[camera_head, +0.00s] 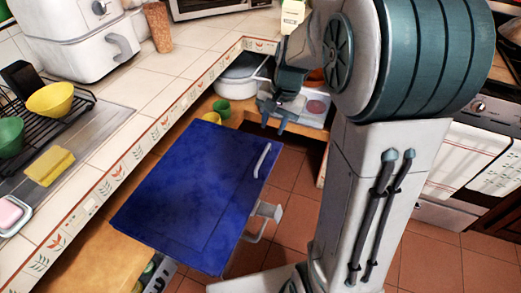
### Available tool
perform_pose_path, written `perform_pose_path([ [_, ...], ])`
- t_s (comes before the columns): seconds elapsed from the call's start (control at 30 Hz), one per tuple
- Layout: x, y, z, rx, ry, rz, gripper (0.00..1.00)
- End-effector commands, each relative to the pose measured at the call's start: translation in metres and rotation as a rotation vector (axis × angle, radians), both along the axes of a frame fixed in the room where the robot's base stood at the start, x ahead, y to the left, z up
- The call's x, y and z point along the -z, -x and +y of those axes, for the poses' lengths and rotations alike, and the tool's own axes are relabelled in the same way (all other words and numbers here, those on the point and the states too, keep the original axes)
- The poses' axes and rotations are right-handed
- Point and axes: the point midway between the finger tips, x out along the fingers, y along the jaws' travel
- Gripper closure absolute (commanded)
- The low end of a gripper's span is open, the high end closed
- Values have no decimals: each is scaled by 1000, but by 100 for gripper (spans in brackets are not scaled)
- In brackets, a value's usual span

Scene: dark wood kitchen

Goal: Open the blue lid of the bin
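A large blue panel (185,205), which looks like the bin's lid, fills the lower middle of the head view. A white handle (262,160) is on its right side. Pale parts below its edge, including a white loop (266,220), may belong to the bin, whose body is mostly hidden. My gripper (274,128) points down beyond the panel's upper right corner. Its two dark fingers look apart and empty, clear of the handle in the picture.
The tiled counter (178,62) runs along the left, over open shelves holding green cups (222,107) and a white container (242,75). Free tiled floor (440,262) lies at the lower right, before the oven.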

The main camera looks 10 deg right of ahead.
Motion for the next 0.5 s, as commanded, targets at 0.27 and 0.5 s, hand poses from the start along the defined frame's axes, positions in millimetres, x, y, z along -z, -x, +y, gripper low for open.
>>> perform_pose_path([
  [0.27, 27, -9, 1, 23, -8, 10, 67],
  [0.5, 78, -14, 9, 23, -8, 12, 67],
])
